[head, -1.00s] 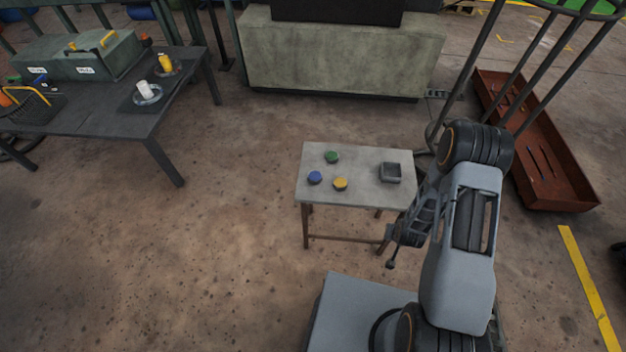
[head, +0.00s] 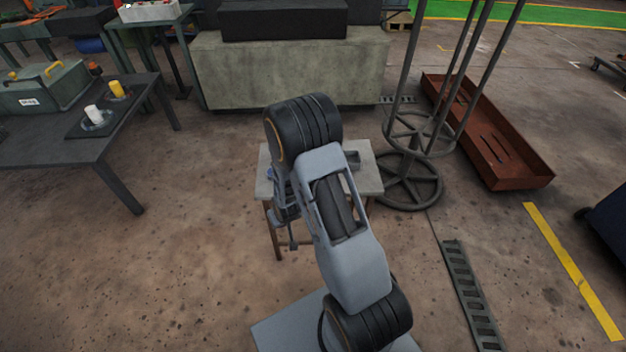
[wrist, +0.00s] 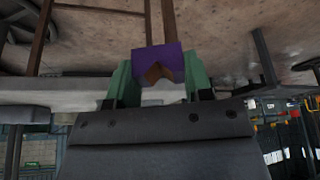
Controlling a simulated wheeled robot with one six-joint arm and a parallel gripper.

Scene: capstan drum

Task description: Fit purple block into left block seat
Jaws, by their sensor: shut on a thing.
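The purple block (wrist: 158,62) is between the green fingertips of my gripper (wrist: 157,80) in the wrist view, and the gripper is shut on it. A V-shaped notch shows in the block's face. In the head view my arm hangs in front of the small grey table (head: 370,181), and I cannot make out the purple block there. I cannot pick out the left block seat in either view; my arm hides much of the small table's top.
A grey square dish (head: 352,158) shows partly behind my arm on the small table. A dark table (head: 50,150) at left carries a white piece (head: 94,113) and a yellow piece (head: 117,89). A round-based metal stand (head: 412,190) and rust-red tray (head: 490,140) are at right.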

